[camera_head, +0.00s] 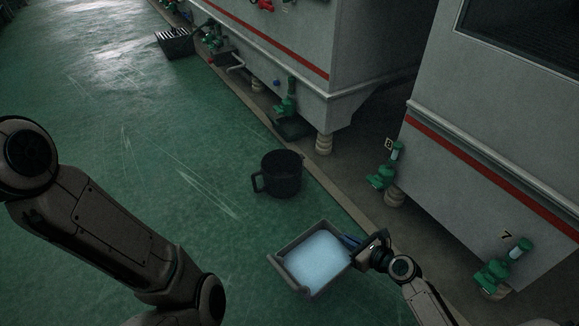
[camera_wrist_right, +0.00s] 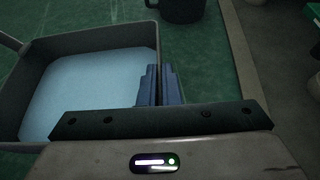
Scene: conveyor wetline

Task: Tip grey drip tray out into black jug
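The grey drip tray (camera_head: 285,273) holds a pale blue liquid and looks about level in the head view. It also shows at the left of the right wrist view (camera_wrist_right: 105,55). My right gripper (camera_head: 352,243) is at the tray's right side, its blue fingers closed together at the tray's wall; the wall between them is largely hidden. The black jug (camera_head: 283,178) stands upright on the green floor beyond the tray, handle to the left. Its lower part shows at the top of the wrist view (camera_wrist_right: 180,10). My left arm crosses the lower left; its gripper is out of frame.
Grey machines with a red stripe (camera_head: 480,158) line the right side, with green valves (camera_head: 382,172) low on them. A dark crate (camera_head: 175,44) stands far off at the upper left. The green floor (camera_head: 140,130) left of the jug is clear.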

